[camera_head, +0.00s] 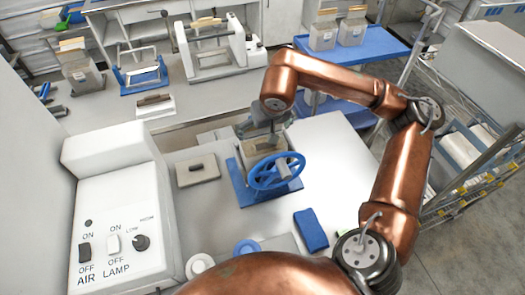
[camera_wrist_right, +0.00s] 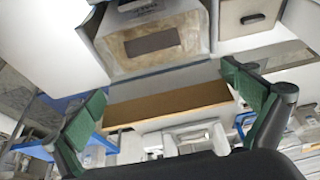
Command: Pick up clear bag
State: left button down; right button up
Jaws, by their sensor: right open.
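A clear bag (camera_head: 262,148) with brown contents stands upright in the blue fixture with the handwheel, partly hidden by my right gripper. It also shows in the right wrist view (camera_wrist_right: 152,62), with a dark patch on its front and a tan strip (camera_wrist_right: 168,105) along its top. My right gripper (camera_head: 262,128) is just above the bag. In the right wrist view its two green-padded fingers (camera_wrist_right: 172,112) are spread wide on either side of the tan strip, with gaps. It holds nothing. My left gripper is not in view.
The blue handwheel (camera_head: 277,171) stands close in front of the bag. A white control box (camera_head: 118,215) is at the left, and a small lidded block (camera_head: 197,170) lies nearby. More bags (camera_head: 323,32) stand on a blue cart (camera_head: 380,45). A blue pad (camera_head: 311,230) lies on the bench.

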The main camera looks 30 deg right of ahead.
jog(key=shift+w+f, duration=0.1)
jog(key=shift+f, duration=0.15)
jog(key=c, duration=1.7)
jog(key=shift+r, duration=0.2)
jog(key=shift+c, duration=0.2)
